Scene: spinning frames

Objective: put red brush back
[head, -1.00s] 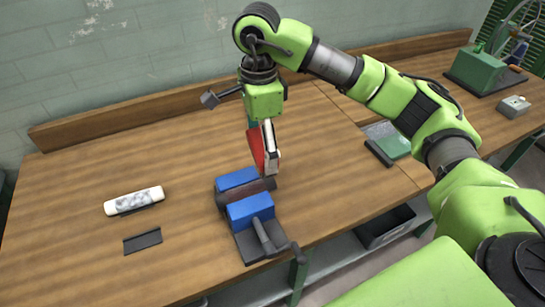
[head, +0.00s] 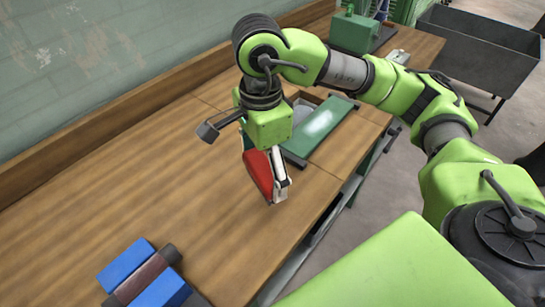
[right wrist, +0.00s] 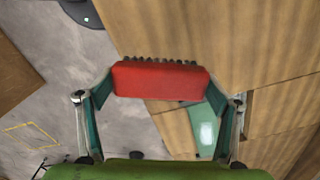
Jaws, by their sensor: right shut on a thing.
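My right gripper (head: 274,188) is shut on the red brush (head: 258,174) and holds it above the wooden workbench. In the right wrist view the brush (right wrist: 160,80) lies crosswise between the two fingers of the right gripper (right wrist: 160,92), with a row of dark bristles along its far edge. A green lid or plate (head: 322,128) lies on the bench just behind and right of the gripper, over a box-like recess; it also shows below the brush in the right wrist view (right wrist: 206,130). My left gripper is not in view.
A vise with blue blocks (head: 160,290) stands at the bottom left of the bench. A green machine (head: 354,32) stands at the far right end. A grey metal cart (head: 470,55) is on the floor beyond. The bench (head: 130,190) left of the gripper is clear.

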